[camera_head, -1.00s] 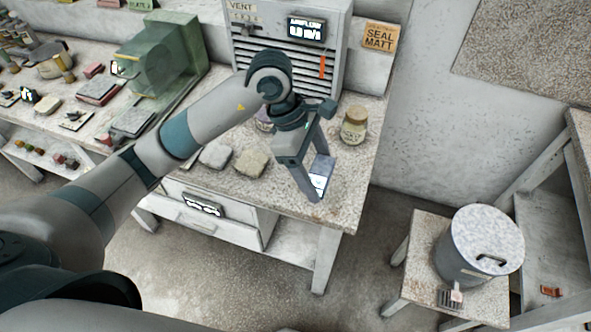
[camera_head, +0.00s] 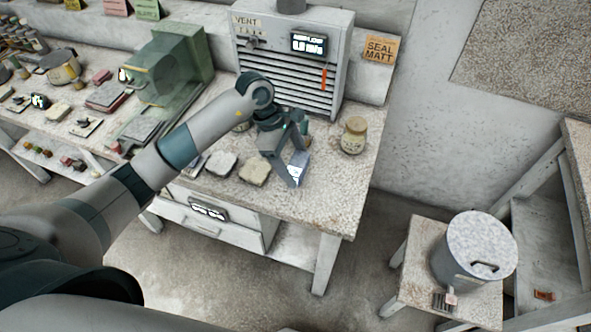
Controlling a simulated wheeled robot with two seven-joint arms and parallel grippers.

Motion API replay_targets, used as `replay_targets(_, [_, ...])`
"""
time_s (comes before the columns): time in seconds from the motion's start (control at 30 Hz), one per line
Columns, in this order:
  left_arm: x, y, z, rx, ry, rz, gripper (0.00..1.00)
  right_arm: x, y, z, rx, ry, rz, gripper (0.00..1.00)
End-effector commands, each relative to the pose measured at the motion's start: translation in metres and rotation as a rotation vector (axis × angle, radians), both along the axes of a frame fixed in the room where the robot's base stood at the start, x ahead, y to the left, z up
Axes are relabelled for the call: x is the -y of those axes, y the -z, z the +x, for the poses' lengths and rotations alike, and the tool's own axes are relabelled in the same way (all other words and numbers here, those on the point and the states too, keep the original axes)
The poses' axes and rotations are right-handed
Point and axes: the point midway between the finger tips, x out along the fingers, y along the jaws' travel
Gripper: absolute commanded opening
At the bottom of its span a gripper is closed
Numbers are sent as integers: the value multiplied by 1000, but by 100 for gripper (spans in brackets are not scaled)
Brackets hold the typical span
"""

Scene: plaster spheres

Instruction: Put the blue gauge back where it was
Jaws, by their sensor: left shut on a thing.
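My left gripper (camera_head: 292,172) reaches in over the right part of the workbench, pointing down. It is shut on a small flat blue-grey thing with a bright white face, which looks like the blue gauge (camera_head: 300,163). The gauge is partly hidden by the fingers. It appears over the front part of the bench top, right of two pale plaster blocks; I cannot tell whether it touches the bench. My right gripper is not in view.
The workbench (camera_head: 335,190) carries a lidded jar (camera_head: 353,136) right of the gripper and a slatted vent unit (camera_head: 290,62) behind. Two pale blocks (camera_head: 254,172) lie left of the gripper. A green glassy machine (camera_head: 172,72) stands further left. A grey lidded bin (camera_head: 474,250) stands on a stool at right.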

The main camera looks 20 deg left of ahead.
Motion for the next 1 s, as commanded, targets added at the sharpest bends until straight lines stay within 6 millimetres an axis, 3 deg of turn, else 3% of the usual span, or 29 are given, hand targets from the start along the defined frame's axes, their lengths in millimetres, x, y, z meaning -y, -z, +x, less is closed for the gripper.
replay_targets(0.33, [1,4,0,-1,0,-2,52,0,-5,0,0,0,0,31])
replay_targets(0.6, [1,33,-1,-2,0,-2,52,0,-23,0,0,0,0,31])
replay_targets(1.0, [1,41,0,1,1,-1,52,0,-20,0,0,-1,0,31])
